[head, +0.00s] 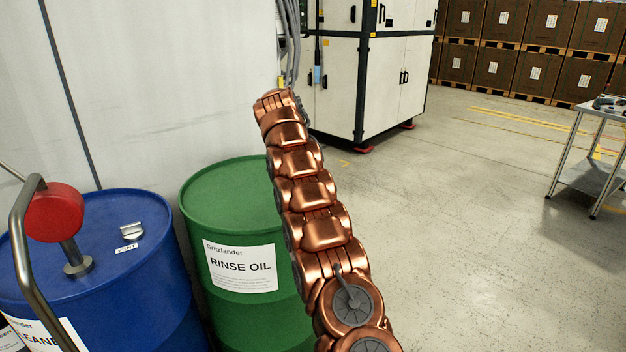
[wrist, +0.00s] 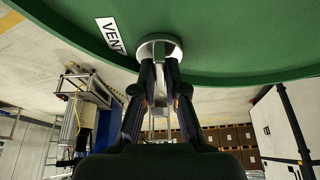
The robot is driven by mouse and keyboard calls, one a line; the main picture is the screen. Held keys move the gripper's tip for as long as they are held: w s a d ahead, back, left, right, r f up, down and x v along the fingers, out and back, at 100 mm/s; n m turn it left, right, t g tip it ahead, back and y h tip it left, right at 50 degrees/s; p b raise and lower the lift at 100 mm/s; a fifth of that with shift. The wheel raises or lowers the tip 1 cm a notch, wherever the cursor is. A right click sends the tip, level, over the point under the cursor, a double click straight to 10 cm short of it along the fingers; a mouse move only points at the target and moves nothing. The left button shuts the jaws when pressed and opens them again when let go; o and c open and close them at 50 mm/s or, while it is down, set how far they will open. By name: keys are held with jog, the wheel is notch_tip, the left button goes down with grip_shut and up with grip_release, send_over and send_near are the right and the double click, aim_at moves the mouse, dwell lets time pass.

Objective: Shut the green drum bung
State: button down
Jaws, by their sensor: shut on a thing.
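The green drum (head: 220,195), labelled "RINSE OIL", stands beside the blue drum in the head view. Its green top also fills the upper part of the wrist view (wrist: 230,55). A round silver bung (wrist: 160,42) sits on that top beside a white "VENT" label (wrist: 110,35). My gripper (wrist: 160,75) is at the bung, its two dark fingers closed on the bung's metal grip part. The fingers hide part of it, so how far it is turned is hard to tell. In the head view my copper arm hides the gripper and bung.
A white cabinet (head: 340,75) stands behind. Open floor lies right, with a metal table (head: 590,150) and stacked boxes (head: 545,50).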

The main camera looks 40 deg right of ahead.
dwell(0.6)
jog(key=c, duration=1.2)
grip_release()
